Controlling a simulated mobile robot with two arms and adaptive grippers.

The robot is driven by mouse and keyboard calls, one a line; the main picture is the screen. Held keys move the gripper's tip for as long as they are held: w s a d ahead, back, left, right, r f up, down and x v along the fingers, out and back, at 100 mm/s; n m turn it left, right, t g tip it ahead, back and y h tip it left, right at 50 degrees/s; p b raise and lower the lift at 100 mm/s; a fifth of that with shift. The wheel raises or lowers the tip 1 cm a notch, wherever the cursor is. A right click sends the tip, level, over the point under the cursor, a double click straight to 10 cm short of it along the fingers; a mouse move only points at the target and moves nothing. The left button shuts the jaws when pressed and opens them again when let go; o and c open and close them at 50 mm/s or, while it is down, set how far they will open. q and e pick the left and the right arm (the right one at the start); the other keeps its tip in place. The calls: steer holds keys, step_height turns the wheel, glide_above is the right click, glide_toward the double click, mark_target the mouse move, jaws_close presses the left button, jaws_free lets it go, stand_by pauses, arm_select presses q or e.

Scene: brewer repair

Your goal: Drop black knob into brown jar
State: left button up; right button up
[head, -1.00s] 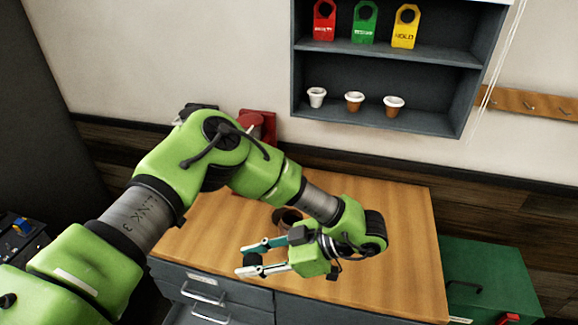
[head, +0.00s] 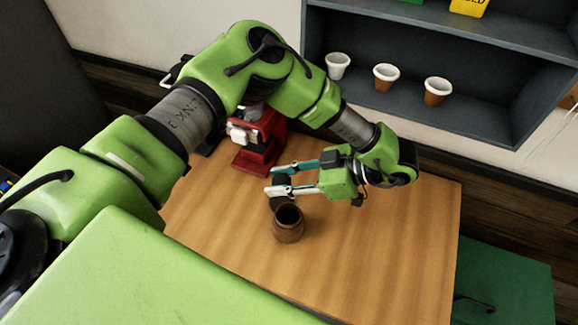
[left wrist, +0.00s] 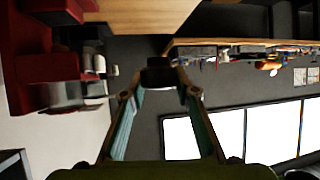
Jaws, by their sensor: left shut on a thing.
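The brown jar (head: 288,231) stands upright on the wooden table in the head view, its dark round mouth facing up. My left gripper (head: 274,180) is shut on the black knob (head: 280,188) and holds it just above and behind the jar's mouth in that picture. The knob partly overlaps the far rim, so I cannot tell whether they touch. In the left wrist view the knob (left wrist: 159,74) sits between the two fingertips; the jar cannot be made out there. My right gripper is not in view.
A red machine (head: 262,140) stands at the table's back left. A dark wall shelf (head: 480,80) holds white and brown cups. A green cabinet (head: 505,275) is at the right. The wooden tabletop (head: 380,260) is clear right of the jar.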

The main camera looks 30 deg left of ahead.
arm_select(q)
steer(key=shift+s+f+b, duration=0.45)
steer(key=shift+s+f, duration=0.1)
steer(key=shift+s, duration=0.2)
steer(key=f+b, duration=0.2)
steer(key=f, duration=0.1)
steer(key=f+b, duration=0.1)
steer(key=shift+w+f, duration=0.2)
steer(key=shift+w, duration=0.1)
steer(key=o, duration=0.9)
steer(key=shift+o, duration=1.2)
steer(key=shift+w, duration=0.15)
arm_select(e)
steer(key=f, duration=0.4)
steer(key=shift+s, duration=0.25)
arm_select(q)
steer(key=v, duration=1.2)
steer(key=shift+d+f, duration=0.1)
